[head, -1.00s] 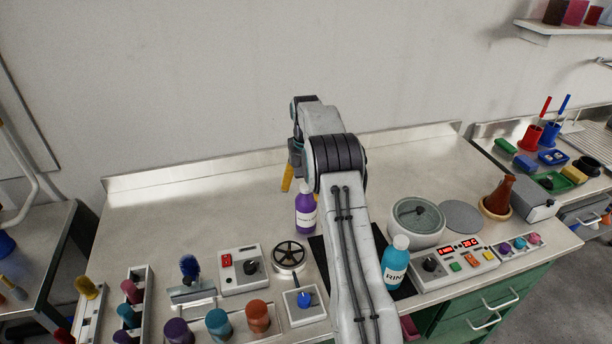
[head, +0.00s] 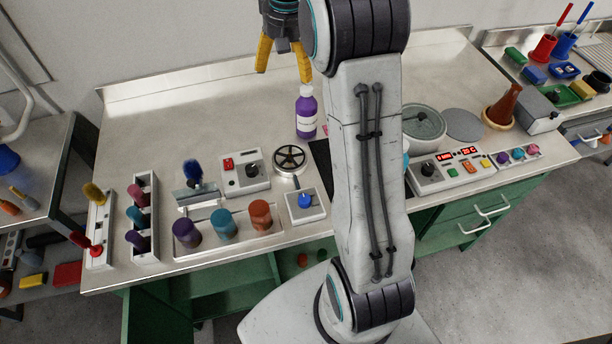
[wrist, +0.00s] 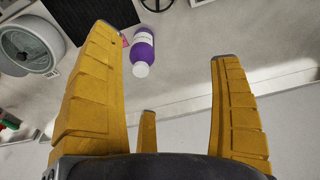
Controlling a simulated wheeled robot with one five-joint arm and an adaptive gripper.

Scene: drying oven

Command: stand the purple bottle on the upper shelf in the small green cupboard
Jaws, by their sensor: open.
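The purple bottle (head: 306,114) with a white label stands upright on the metal worktop, near the middle. My gripper (head: 284,70) is open and empty, above and to the left of the bottle in the head view, apart from it. In the wrist view the bottle (wrist: 142,50) shows cap towards me, near the left finger's tip; my yellow fingers (wrist: 167,42) are spread wide. Green cupboard compartments (head: 232,282) stand open below the worktop's front edge, with a shelf partly showing. Which is the small cupboard, and its upper shelf, I cannot tell; my arm hides part of the front.
A grey round bowl (head: 425,124) and a control panel (head: 450,170) are on the right. The worktop's back left is clear. A blue bottle is mostly hidden behind my arm.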

